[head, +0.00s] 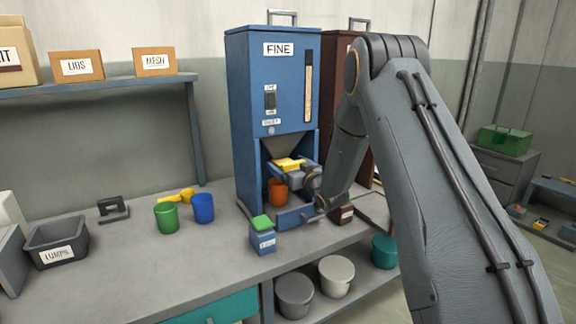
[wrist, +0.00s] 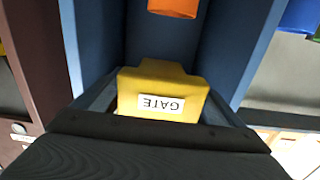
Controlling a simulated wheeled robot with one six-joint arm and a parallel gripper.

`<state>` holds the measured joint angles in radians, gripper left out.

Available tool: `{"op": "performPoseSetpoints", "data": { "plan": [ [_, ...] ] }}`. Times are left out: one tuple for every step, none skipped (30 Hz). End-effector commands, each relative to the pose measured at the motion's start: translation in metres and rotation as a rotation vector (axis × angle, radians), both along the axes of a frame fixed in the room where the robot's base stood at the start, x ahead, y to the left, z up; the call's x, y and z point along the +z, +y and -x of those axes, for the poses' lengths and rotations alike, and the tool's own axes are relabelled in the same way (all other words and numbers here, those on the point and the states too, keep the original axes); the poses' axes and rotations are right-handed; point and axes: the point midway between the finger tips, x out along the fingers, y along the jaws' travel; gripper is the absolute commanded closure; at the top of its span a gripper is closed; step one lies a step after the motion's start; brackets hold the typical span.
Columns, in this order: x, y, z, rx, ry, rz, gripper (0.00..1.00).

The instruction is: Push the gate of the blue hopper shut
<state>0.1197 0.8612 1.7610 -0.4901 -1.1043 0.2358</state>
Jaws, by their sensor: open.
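The blue hopper (head: 268,90), labelled FINE, stands on the bench with a grey funnel above an open bay. Its yellow gate (head: 288,163) sits below the funnel. In the wrist view the gate (wrist: 165,88) is near the centre, its GATE label upside down. My gripper (head: 300,174) is open and empty, close in front of the gate at the bay. I cannot tell whether it touches the gate, and its fingertips are partly hidden. An orange cup (head: 277,190) stands in the bay below the gate; part of the cup (wrist: 173,6) shows at the wrist view's top edge.
A dark red hopper (head: 335,75) stands to the right, partly behind my arm. A blue box with a green lid (head: 262,236) stands near the bench's front edge. Green (head: 167,217) and blue (head: 203,208) cups stand left of the bay.

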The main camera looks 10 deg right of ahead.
Motion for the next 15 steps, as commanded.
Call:
{"op": "performPoseSetpoints", "data": {
  "plan": [
    [0.0,0.0,0.0001,0.0,0.0,0.0,0.09],
    [0.0,-0.0001,0.0001,0.0,0.0,0.0,0.14],
    [0.0,-0.0002,0.0002,0.0,0.0,0.0,0.21],
    [-0.0001,-0.0002,0.0002,0.0,0.0,0.0,0.26],
    [-0.0001,-0.0002,0.0002,0.0,0.0,0.0,0.31],
    [-0.0001,-0.0002,0.0002,0.0,0.0,0.0,0.38],
    [-0.0001,-0.0002,0.0003,0.0,0.0,0.0,0.43],
    [-0.0001,-0.0002,0.0003,0.0,0.0,0.0,0.48],
    [-0.0001,-0.0003,0.0002,0.0,0.0,0.0,0.55],
    [-0.0001,-0.0003,0.0002,0.0,0.0,0.0,0.6],
    [-0.0001,-0.0003,0.0003,0.0,0.0,0.0,0.65],
    [-0.0001,-0.0003,0.0003,0.0,0.0,0.0,0.68],
    [-0.0002,-0.0002,-0.0001,0.0,0.0,0.0,0.68],
    [-0.0004,0.0001,-0.0011,0.0,0.0,0.0,0.68],
    [-0.001,0.001,-0.0038,0.0,0.0,0.001,0.68]
  ]
}}
